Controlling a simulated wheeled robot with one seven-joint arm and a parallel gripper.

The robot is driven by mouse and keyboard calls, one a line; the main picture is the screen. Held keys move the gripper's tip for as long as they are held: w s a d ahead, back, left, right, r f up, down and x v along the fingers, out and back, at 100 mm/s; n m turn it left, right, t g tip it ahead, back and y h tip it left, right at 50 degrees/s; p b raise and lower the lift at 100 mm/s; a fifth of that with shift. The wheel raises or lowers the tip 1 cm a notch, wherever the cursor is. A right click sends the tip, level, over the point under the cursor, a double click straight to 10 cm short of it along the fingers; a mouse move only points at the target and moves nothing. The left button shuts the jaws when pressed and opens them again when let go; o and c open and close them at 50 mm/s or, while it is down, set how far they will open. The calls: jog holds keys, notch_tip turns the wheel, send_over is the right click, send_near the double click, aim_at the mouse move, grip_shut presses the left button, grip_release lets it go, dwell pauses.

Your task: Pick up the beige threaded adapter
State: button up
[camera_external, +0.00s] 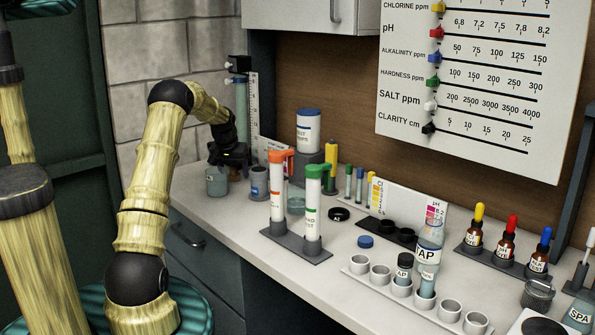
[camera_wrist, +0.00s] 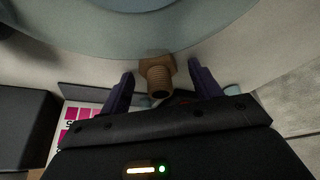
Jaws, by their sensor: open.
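The beige threaded adapter (camera_wrist: 158,76) looks brownish in the wrist view, with a hex-like collar and a threaded, open end towards the camera. It lies between the two dark purple fingers of my gripper (camera_wrist: 160,70), with a visible gap on each side. The gripper is open and holds nothing. In the external view my gripper (camera_external: 231,156) is low at the far left end of the counter, above and behind a grey-blue jar (camera_external: 217,182). I cannot make out the adapter there.
A large pale blue rounded surface (camera_wrist: 150,22) fills the top of the wrist view, close to the adapter. A labelled cup (camera_external: 259,183) and a rack with orange- and green-capped tubes (camera_external: 297,243) stand to the right. A ruled column (camera_external: 253,115) stands behind my gripper.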

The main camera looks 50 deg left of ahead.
aim_at(234, 166)
jog(key=shift+c, duration=0.4)
jog(key=c, duration=1)
jog(key=shift+r, duration=0.1)
notch_tip(234, 166, up, 10)
jog(key=shift+p, duration=0.35)
